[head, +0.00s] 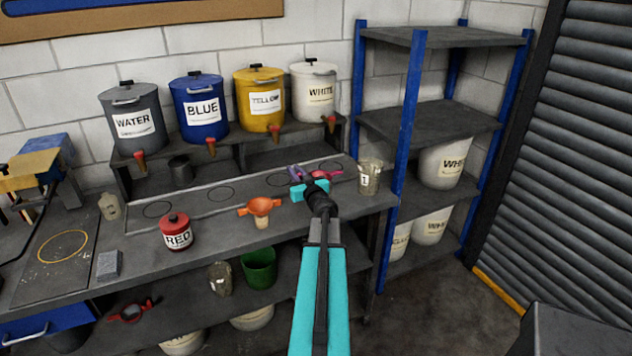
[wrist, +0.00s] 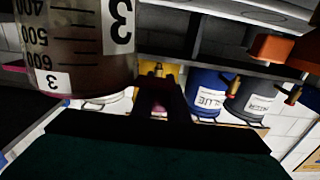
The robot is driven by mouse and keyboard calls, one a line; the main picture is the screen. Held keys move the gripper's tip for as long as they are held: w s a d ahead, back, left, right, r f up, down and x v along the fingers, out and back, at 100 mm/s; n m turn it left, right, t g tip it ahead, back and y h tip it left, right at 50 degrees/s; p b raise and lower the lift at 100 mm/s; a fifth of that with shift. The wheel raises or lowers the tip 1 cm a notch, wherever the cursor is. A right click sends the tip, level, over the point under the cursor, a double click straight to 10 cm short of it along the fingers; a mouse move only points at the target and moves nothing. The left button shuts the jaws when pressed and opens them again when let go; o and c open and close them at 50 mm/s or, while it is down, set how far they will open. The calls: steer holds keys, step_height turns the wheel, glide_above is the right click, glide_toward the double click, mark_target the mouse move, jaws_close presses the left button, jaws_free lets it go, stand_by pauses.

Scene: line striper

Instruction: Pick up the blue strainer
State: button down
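I cannot make out a blue strainer for certain in either view. My gripper (head: 308,176) is over the right part of the workbench (head: 215,235), with small purple and pink parts showing around its tip. In the wrist view its dark fingers (wrist: 158,88) stand apart, with yellow showing between them. I see nothing held there. An orange funnel-like strainer (head: 260,207) stands on the bench left of my gripper. A red strainer-like thing (head: 131,311) lies on the lower shelf. My arm hides part of the bench.
A beaker (head: 369,178) stands at the bench's right end; a graduated beaker marked 3 (wrist: 82,40) is close in the wrist view. A red pot (head: 176,232) and a green bucket (head: 258,268) are left. Paint buckets (head: 199,108) line the back; a blue-post rack (head: 408,130) stands right.

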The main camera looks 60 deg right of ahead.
steer(key=shift+r, duration=0.1)
stand_by(0.3)
step_height(320, 180, up, 10)
steer(key=b, duration=0.2)
steer(key=shift+b, duration=0.3)
stand_by(0.3)
